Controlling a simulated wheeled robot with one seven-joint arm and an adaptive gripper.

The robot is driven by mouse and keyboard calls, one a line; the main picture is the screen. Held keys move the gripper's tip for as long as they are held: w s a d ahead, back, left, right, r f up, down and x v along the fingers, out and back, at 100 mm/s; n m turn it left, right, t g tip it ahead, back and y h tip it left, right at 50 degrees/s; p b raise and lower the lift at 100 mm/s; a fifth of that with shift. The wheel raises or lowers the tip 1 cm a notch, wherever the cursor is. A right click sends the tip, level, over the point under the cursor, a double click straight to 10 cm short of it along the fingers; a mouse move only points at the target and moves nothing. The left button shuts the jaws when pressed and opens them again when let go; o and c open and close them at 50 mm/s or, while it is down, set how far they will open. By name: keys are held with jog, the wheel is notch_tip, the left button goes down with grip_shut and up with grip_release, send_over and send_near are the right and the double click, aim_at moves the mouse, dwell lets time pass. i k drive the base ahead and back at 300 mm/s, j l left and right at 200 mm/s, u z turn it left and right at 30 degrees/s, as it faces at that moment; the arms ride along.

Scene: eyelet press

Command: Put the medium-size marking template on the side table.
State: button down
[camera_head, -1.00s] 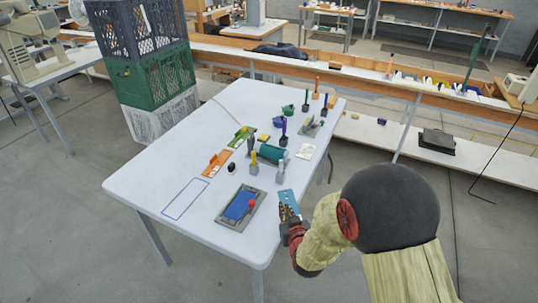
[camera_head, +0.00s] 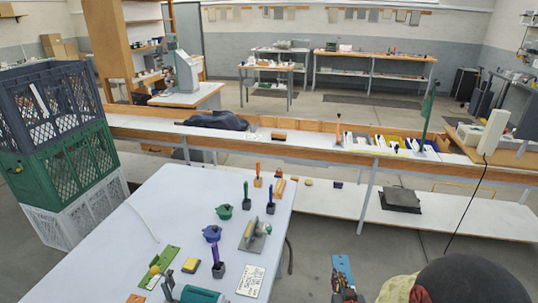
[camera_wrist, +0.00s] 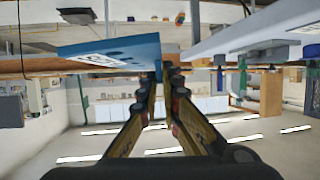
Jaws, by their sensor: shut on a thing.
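My gripper (camera_head: 346,294) is shut on a flat blue template (camera_head: 342,269) and holds it in the air to the right of the white worktable (camera_head: 150,215). In the wrist view, which is upside down, the blue template (camera_wrist: 115,53) has a white label and small dark holes, and the fingertips (camera_wrist: 167,75) pinch its edge. A green template (camera_head: 160,266) lies on the worktable at the lower left, with a yellow piece on it. An orange template (camera_head: 136,298) is mostly cut off below it. I cannot tell which table is the side table.
Upright tools, blue and green pots and a label card (camera_head: 250,281) stand or lie on the worktable. Stacked crates (camera_head: 60,150) are at the left. A long bench (camera_head: 330,150) runs behind. A small table (camera_head: 190,96) with a grey machine stands back left.

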aim_at(206, 184)
jog(key=i+z, duration=0.15)
jog(key=i, duration=1.6)
jog(key=i+l+u, duration=0.15)
jog(key=i+u, duration=0.35)
jog(key=i+l+u, duration=0.5)
jog(key=i, duration=0.2)
jog(key=i+l+u, duration=0.5)
